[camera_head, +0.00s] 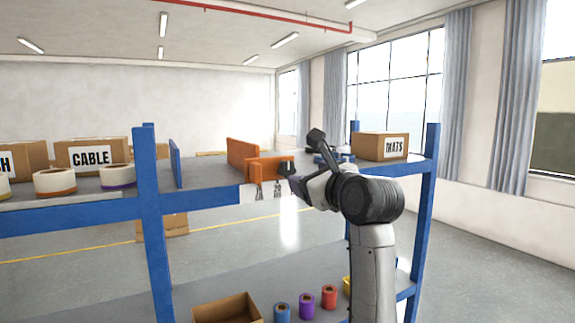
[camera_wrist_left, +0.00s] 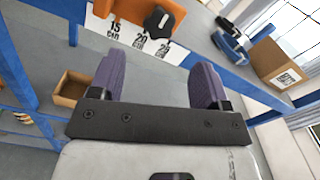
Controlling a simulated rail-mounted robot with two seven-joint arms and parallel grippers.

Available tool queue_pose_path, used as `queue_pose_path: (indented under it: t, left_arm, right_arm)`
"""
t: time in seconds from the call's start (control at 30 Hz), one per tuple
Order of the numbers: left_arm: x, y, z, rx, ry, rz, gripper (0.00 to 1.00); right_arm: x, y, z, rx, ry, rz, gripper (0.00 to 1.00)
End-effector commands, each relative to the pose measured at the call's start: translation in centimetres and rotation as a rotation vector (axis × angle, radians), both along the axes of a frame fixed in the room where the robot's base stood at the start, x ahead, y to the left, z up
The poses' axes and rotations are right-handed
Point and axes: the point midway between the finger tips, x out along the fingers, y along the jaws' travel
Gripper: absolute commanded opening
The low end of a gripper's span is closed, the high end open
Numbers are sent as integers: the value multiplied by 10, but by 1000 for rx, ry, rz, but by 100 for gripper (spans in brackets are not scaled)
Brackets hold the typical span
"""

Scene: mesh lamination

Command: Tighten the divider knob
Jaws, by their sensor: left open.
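The divider knob (camera_wrist_left: 158,20) is black and lobed. It sits on the front of the orange divider (camera_wrist_left: 128,8), at the top of the left wrist view. The orange divider (camera_head: 243,152) stands on the upper shelf in the head view. My left gripper (camera_wrist_left: 159,62) is open, with its two purple-grey fingers apart and nothing between them. The knob lies beyond the fingertips, roughly in line with the gap, and apart from them. In the head view my left gripper (camera_head: 297,182) is close to the divider's front end and partly covers that area. My right gripper is not in view.
The blue shelf rack (camera_head: 148,205) has upright posts and a front rail. A white scale label (camera_wrist_left: 138,38) marks the rail below the knob. Cardboard boxes (camera_head: 380,146) and tape rolls (camera_head: 117,177) stand on the upper shelf. An open carton (camera_head: 228,308) and coloured rolls (camera_head: 306,306) stand below.

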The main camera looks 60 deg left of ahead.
Motion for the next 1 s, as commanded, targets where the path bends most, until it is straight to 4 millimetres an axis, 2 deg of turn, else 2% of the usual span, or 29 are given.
queue_pose_path:
  t: [0.03,0.2,0.5,0.7,1.0]
  left_arm:
    - [0,11,4,0,2,3,70]
    - [3,43,4,1,3,3,70]
    - [6,87,3,2,3,2,70]
    - [6,102,1,2,3,1,70]
    - [7,106,0,1,1,-1,70]
  right_arm:
    - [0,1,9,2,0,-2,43]
    - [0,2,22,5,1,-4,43]
    - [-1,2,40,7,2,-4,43]
    - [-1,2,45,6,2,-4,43]
    - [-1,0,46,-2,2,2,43]
